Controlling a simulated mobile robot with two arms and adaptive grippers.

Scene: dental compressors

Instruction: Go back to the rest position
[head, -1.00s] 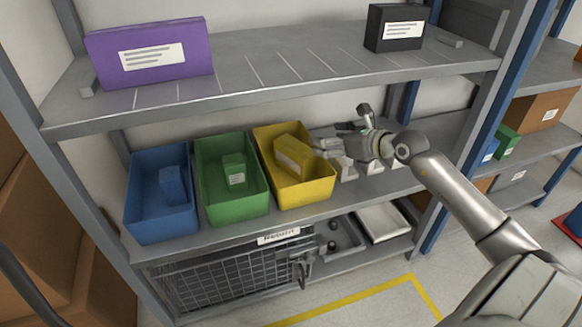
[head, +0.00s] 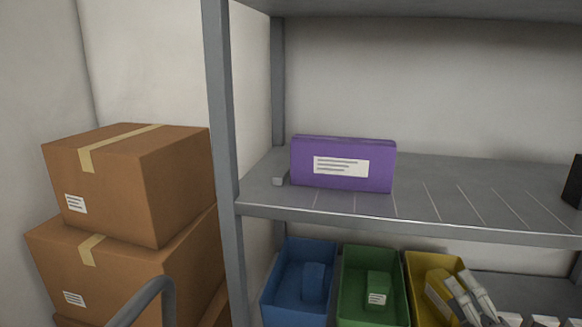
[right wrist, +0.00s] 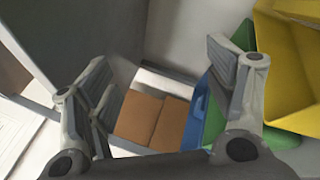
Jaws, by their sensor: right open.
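My right gripper (head: 468,296) is at the bottom of the head view, overlapping the right side of the yellow bin (head: 416,270). Its two fingers stand apart in the right wrist view (right wrist: 160,88), with nothing between their tips. The yellow bin (right wrist: 285,65) fills the upper right there, close to one finger. A yellow box (head: 436,287) is in that bin, partly hidden by the gripper. My left gripper is in neither view.
A blue bin (head: 272,291) and a green bin (head: 349,305) stand left of the yellow one. A purple box (head: 343,179) is on the shelf above (head: 440,203). Cardboard boxes (head: 175,190) are stacked left of the shelf post (head: 221,120). A grey curved bar (head: 150,294) is at lower left.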

